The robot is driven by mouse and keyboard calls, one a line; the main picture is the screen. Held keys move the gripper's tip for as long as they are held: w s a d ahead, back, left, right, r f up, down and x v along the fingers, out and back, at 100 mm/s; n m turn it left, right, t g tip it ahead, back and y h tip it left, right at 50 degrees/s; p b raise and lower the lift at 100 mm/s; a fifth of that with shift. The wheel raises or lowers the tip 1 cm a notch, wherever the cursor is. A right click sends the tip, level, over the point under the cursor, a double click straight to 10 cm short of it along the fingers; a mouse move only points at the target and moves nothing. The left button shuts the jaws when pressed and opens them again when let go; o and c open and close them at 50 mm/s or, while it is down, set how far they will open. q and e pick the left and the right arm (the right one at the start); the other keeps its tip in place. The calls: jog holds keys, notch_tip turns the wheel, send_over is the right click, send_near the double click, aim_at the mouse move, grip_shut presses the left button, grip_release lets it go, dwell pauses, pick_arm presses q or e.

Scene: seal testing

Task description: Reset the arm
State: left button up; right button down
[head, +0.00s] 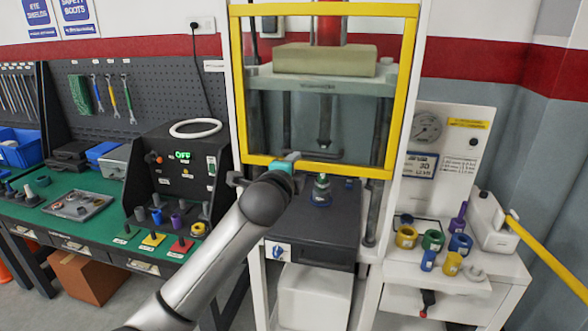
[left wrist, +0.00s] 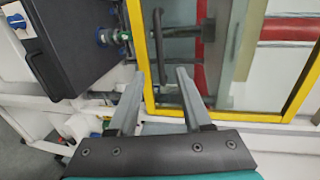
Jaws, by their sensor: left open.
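My left arm reaches in from the lower left in the head view. Its gripper (head: 290,158) is at the lower edge of the yellow-framed guard (head: 335,170) of the press, partly hidden by my own wrist. In the left wrist view my left gripper (left wrist: 162,76) is open, with nothing between its two grey fingers. A dark bar handle (left wrist: 158,45) and the yellow frame (left wrist: 148,95) lie just beyond the fingertips. I cannot tell whether the fingers touch them. My right gripper is not in view.
A fitting with a green top (head: 321,190) stands on the dark press base (head: 300,225). A black control box (head: 178,165) shows OFF at the left. Several coloured rings and a yellow-handled lever (head: 545,255) are at the right. A green workbench (head: 70,225) stands left.

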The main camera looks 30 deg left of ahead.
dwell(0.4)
pick_arm(q)
jog(key=s+d+f+n+g+h+b, duration=0.1)
jog(key=s+f+n+g+b, duration=0.2)
jog(key=f, duration=1.6)
jog(key=s+f+n+g+h+b, duration=0.15)
jog(key=s+f+b, duration=0.25)
jog(key=f, duration=1.5)
jog(key=s+d+f+n+g+b, duration=0.2)
jog(key=s+f, duration=0.5)
jog(key=f, duration=0.3)
jog(key=s+d+f+n+g+b, duration=0.1)
jog(key=s+f+g+b, duration=0.15)
jog(key=s+f, duration=0.65)
jog(key=s+d+f+n+g+b, duration=0.1)
jog(key=s+d+f+b, duration=0.1)
jog(key=s+f, duration=0.5)
jog(key=s+d+f+n+g+h+b, duration=0.1)
jog(key=s+d+f+n+g+b, duration=0.1)
jog(key=s+f, duration=0.5)
jog(key=s+d+f+n+g+b, duration=0.2)
jog(key=s+f, duration=0.5)
jog(key=s, duration=1)
jog(key=shift+d+f, duration=0.15)
jog(key=shift+d, duration=0.2)
